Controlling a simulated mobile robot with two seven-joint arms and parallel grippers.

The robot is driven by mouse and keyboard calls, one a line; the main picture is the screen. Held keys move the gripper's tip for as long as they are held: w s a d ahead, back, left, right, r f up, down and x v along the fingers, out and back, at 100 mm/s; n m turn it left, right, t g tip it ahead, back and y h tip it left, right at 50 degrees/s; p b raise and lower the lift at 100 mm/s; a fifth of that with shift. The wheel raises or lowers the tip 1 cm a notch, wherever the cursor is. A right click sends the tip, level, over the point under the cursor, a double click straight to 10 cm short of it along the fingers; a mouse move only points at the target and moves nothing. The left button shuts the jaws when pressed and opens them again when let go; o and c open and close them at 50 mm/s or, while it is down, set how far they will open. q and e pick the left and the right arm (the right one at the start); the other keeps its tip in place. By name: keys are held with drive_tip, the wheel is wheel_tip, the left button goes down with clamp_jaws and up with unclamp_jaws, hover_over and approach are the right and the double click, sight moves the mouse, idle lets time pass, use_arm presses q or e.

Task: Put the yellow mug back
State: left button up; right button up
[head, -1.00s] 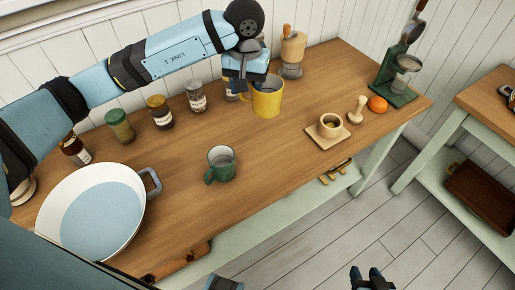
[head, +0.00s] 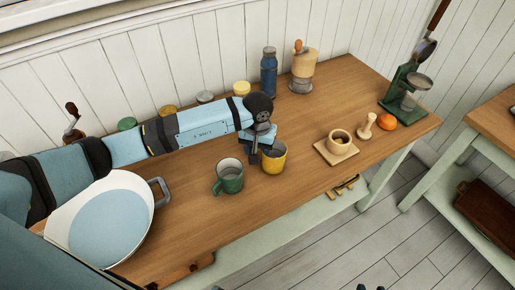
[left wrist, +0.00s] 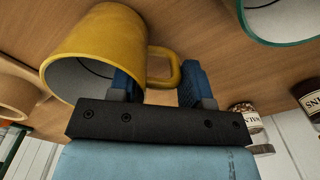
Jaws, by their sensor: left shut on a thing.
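The yellow mug (head: 276,162) is upright near the middle of the wooden table, just right of the green mug (head: 229,178). I cannot tell whether its base touches the tabletop. My left gripper (head: 256,153) is at its left side. In the left wrist view the yellow mug (left wrist: 105,45) is large at upper left, and my left gripper (left wrist: 157,85) has its blue fingers on either side of the handle. The green mug's rim (left wrist: 285,38) shows at upper right there. Only the dark tips of my right gripper (head: 370,287) show at the bottom edge of the head view.
A large white pan (head: 150,205) is at the left. Jars stand behind my arm, with a blue bottle (head: 268,72) and a wooden grinder (head: 303,70) at the back. A cup on a wooden board (head: 335,155), a pestle (head: 366,126) and an orange (head: 386,119) are to the right.

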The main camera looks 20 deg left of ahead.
use_arm(q)
drive_tip(key=shift+f, duration=0.15)
drive_tip(key=shift+f, duration=0.15)
drive_tip(key=o, duration=1.2)
drive_tip(key=shift+c, duration=0.2)
drive_tip(key=shift+r, duration=0.45)
wheel_tip(320, 180, up, 12)
drive_tip(key=shift+f+b, duration=0.25)
drive_tip(key=shift+b, duration=0.2)
